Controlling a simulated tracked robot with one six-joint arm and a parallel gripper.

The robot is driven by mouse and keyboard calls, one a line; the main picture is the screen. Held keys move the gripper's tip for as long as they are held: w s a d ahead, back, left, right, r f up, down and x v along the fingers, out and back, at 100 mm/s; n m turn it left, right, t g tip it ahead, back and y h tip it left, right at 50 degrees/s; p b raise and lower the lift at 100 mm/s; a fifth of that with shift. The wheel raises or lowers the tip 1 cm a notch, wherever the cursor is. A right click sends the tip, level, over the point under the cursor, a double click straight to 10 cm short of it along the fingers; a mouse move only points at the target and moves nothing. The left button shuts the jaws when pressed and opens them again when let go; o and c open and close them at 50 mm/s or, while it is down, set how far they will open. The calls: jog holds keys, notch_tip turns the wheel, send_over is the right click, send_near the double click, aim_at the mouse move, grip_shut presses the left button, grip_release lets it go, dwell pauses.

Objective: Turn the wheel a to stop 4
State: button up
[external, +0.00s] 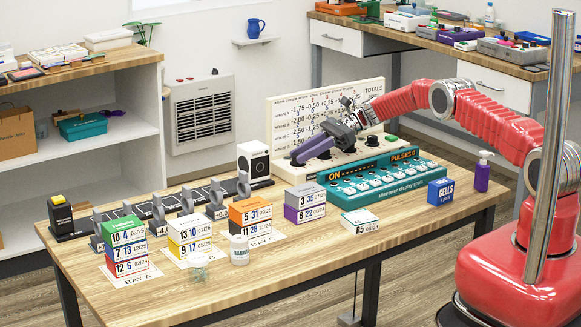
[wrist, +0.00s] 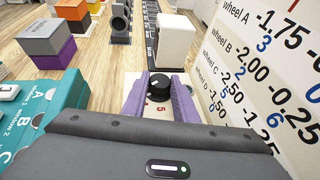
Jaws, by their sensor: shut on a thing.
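A row of black wheels sits on a white base in front of the upright number board. In the external view my gripper (external: 300,154) reaches down to the leftmost wheel, with its purple fingers at it. In the wrist view the two purple fingers of my gripper (wrist: 159,84) stand on either side of a black wheel (wrist: 158,80) with a light pointer mark and are shut on it. A red 5 shows on the white base (wrist: 160,106) on the near side of the wheel. No letter shows on this wheel, and its other stop numbers are hidden.
The number board (external: 283,118) stands close behind, at the right in the wrist view. A teal display unit (external: 385,185) reading ON and PULSES 0 stands in front. A white box (wrist: 178,42) stands just beyond the wheel. Stacked coloured blocks (external: 124,244) stand at the front left.

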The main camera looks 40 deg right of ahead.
jog(key=o, duration=1.1)
jog(key=shift+c, duration=0.2)
jog(key=shift+d, duration=0.15)
jog(key=v, duration=1.3)
jog(key=shift+d+r, duration=0.1)
jog(key=shift+d, duration=0.15)
